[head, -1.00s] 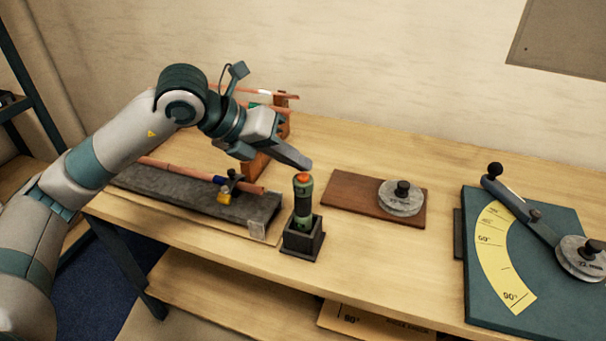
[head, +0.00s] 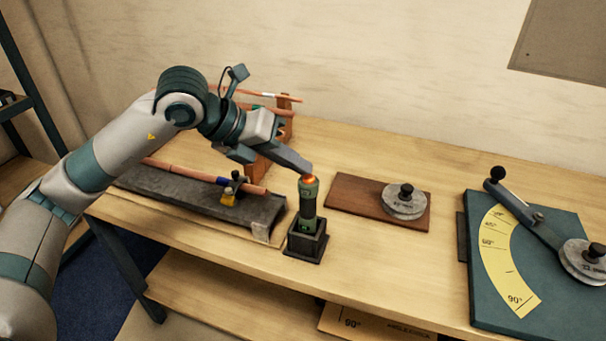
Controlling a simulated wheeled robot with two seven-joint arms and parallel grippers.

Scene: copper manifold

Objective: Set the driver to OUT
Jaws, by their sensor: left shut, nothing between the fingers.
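The driver (head: 307,213) is a dark green and black cylinder with an orange top, standing upright in a small black holder (head: 305,246) on the bench. My left gripper (head: 308,170) is shut and empty, with its fingertips at the driver's orange top; they appear to touch it. The orange top looks brighter at the fingertips. Any OUT marking on the driver is too small to read. My right gripper is not in view.
Left of the driver, a grey slab (head: 190,198) carries a copper pipe and a small clamp. A wooden rack with copper pipes stands behind. Right are a brown board (head: 350,192) with a grey disc (head: 404,200) and a teal bending plate (head: 490,300) with a lever. Bare bench lies between.

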